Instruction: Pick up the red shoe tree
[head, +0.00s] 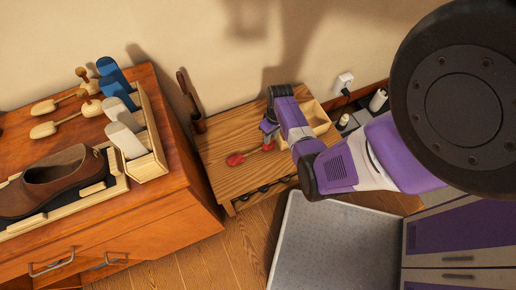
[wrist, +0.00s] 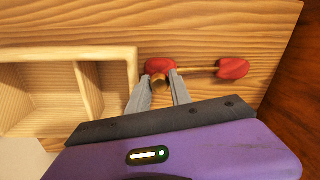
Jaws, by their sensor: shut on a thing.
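The red shoe tree (head: 240,158) lies on the small wooden bench at the middle of the head view. In the wrist view it has a red block at one end, a thin rod, and a red toe piece (wrist: 233,68) at the right. My gripper (head: 268,136) reaches down over the bench. In the wrist view my gripper (wrist: 164,82) has its two fingers on the red block at the left end, with a small gap between them. The fingers partly hide that end. I cannot tell whether the shoe tree is clear of the bench top.
A wooden divided tray (wrist: 122,110) stands just left of the fingers in the wrist view. The bench top (head: 225,178) is otherwise mostly clear. A wooden dresser (head: 180,190) with a brown shoe (head: 60,180) and several wooden shoe trees is at the left.

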